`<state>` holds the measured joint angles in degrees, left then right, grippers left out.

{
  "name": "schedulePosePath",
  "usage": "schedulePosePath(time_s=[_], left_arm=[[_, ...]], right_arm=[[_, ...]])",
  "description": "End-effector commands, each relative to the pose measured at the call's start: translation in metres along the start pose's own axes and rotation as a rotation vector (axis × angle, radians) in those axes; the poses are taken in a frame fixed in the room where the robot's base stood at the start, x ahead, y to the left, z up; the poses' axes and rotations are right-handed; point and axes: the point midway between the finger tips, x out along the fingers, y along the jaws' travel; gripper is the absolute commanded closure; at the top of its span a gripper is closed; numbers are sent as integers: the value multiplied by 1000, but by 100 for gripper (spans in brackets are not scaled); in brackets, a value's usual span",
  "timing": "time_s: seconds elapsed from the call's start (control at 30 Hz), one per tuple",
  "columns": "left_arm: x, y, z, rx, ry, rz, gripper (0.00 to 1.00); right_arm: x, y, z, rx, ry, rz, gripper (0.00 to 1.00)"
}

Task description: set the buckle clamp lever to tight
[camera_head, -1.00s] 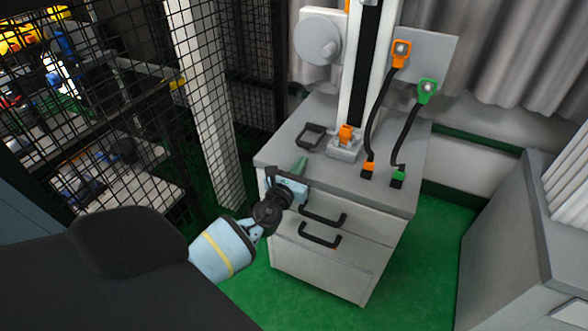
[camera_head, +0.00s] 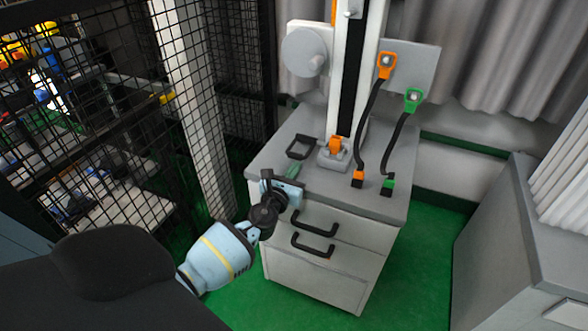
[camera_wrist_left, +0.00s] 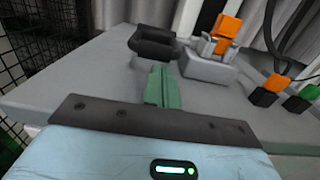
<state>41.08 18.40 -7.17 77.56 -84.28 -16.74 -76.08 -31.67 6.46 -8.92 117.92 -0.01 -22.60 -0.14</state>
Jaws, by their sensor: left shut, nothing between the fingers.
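The buckle clamp appears to be the grey block (camera_head: 333,160) with an orange lever (camera_head: 336,145) at the foot of the tower, on the cabinet top. In the left wrist view the orange lever (camera_wrist_left: 228,28) stands upright above its grey base (camera_wrist_left: 208,68), right of the fingers. My left gripper (camera_head: 293,171) is shut and empty over the cabinet's front edge, left of and nearer than the clamp, apart from it. Its green fingers (camera_wrist_left: 160,86) are together in the left wrist view. My right gripper is not in view.
A black open frame (camera_head: 301,147) lies on the cabinet top (camera_head: 388,207), beyond my fingers. Orange and green plugs with black cables (camera_head: 372,120) stand right of the clamp. Black drawer handles (camera_head: 315,222) stick out below. A mesh fence (camera_head: 110,90) is at left.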

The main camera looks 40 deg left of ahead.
Motion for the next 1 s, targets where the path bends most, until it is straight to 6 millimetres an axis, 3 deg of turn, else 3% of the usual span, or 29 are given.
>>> schedulePosePath(time_s=[1.0], left_arm=[[0,0,17,-1,94,-1,100]], right_arm=[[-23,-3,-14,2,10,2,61]])
